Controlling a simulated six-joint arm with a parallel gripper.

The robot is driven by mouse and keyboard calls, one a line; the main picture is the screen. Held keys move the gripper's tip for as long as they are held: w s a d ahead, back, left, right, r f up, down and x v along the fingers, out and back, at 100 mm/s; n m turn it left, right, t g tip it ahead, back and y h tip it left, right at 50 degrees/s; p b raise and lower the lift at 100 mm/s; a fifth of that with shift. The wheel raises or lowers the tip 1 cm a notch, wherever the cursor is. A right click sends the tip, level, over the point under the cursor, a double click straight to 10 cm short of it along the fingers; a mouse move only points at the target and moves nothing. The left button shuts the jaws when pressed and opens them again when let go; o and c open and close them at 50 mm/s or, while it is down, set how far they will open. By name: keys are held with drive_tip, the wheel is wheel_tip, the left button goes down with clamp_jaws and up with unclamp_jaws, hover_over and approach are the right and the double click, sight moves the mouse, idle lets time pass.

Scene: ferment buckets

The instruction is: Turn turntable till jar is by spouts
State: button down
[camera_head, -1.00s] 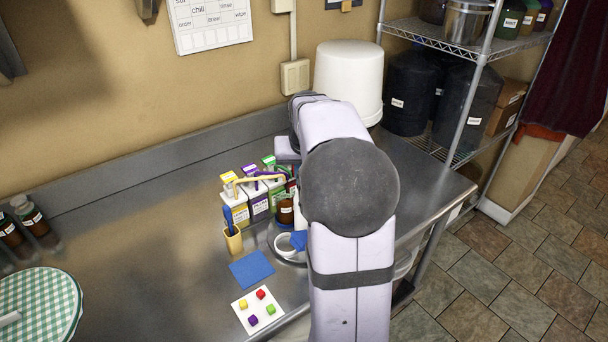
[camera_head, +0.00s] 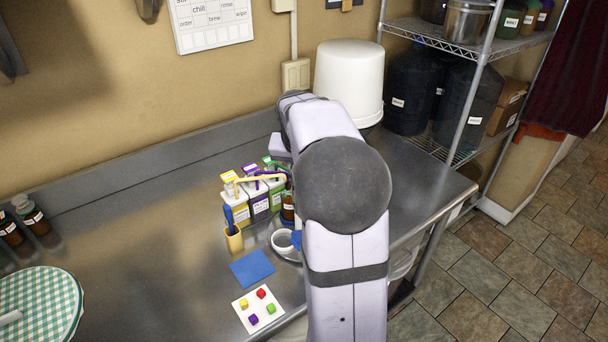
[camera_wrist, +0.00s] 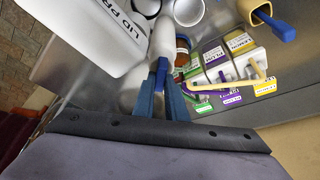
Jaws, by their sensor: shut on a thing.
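My gripper (camera_wrist: 161,86) is shut on a small blue piece (camera_wrist: 160,70) in the wrist view. A white rounded object (camera_wrist: 164,38) lies just beyond it; I cannot tell whether they are joined. In the head view my arm hides most of the grip. The turntable's rim (camera_head: 291,258) shows partly beside my arm, with a white cup (camera_head: 282,240) on it. A small amber jar with a white label (camera_head: 288,208) stands behind the cup, close to the pump bottles; it also shows in the wrist view (camera_wrist: 181,54).
A tan holder (camera_head: 234,240) with a blue tool stands left of the turntable. A blue mat (camera_head: 252,269) and a white tile (camera_head: 258,311) with coloured cubes lie in front. A white bucket (camera_head: 349,82) stands behind my arm. The counter's left middle is clear.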

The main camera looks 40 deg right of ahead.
drive_tip(key=shift+w+r, duration=0.1)
drive_tip(key=shift+r, duration=0.05)
drive_tip(key=c, duration=1.8)
unclamp_jaws()
drive_tip(key=b+v, duration=0.1)
drive_tip(key=v, duration=0.6)
drive_tip(key=shift+b, duration=0.35)
drive_tip(key=s+a+f+n+g+y, duration=0.3)
drive_tip(key=s+a+f+n, duration=0.6)
drive_tip(key=s+a+f, duration=1.1)
drive_tip(key=a+f, duration=0.1)
drive_tip(key=a, duration=0.1)
drive_tip(key=shift+a, duration=0.4)
